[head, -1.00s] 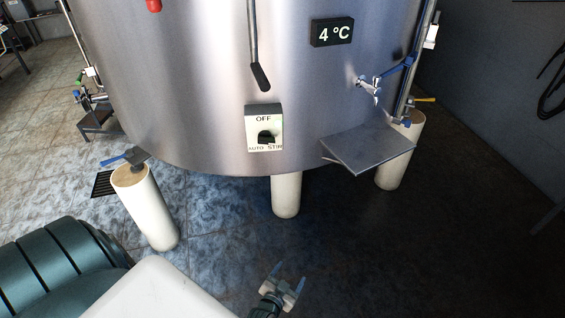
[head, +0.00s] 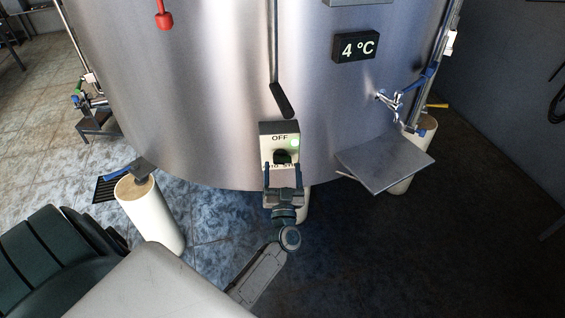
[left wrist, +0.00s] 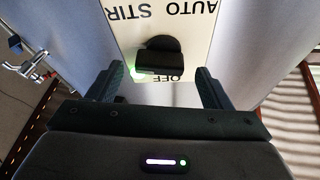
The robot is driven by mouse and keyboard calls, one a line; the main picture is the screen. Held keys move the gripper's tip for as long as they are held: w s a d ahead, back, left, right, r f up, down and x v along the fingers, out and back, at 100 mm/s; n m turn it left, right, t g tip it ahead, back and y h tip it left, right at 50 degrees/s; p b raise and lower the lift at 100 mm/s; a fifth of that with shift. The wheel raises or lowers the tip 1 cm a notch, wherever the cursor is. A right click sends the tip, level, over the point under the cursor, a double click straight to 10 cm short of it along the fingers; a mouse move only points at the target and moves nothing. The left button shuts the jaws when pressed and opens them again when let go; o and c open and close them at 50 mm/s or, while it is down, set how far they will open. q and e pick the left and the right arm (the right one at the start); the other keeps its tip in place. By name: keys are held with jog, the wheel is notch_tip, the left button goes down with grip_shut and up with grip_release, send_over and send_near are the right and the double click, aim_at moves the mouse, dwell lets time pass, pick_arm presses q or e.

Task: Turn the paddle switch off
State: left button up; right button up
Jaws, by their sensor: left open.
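The paddle switch is a black knob (head: 282,157) on a pale panel (head: 280,129) on the steel tank's front, marked OFF above and AUTO STIR below. A green glow shows at the panel's right. In the left wrist view the panel appears upside down and the knob (left wrist: 160,58) lies ahead, between the lines of the two fingers. My left gripper (head: 283,170) is open in front of the panel's lower part, covering some of the AUTO STIR lettering. The fingers (left wrist: 157,82) hold nothing; I cannot tell whether they touch the panel. My right gripper is not in view.
A black-handled rod (head: 282,100) hangs just above the panel. To the right are a 4 °C display (head: 356,46), a tap (head: 391,101) and a grey shelf (head: 386,161). A pale tank leg (head: 150,211) stands left. The dark floor at right is clear.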

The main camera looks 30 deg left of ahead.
pick_arm(q)
jog(key=shift+x, duration=0.95)
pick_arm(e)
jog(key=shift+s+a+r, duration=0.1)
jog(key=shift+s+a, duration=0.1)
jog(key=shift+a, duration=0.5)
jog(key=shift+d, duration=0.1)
pick_arm(q)
jog(key=shift+c, duration=0.2)
jog(key=c, duration=0.9)
jog(key=shift+c, duration=0.2)
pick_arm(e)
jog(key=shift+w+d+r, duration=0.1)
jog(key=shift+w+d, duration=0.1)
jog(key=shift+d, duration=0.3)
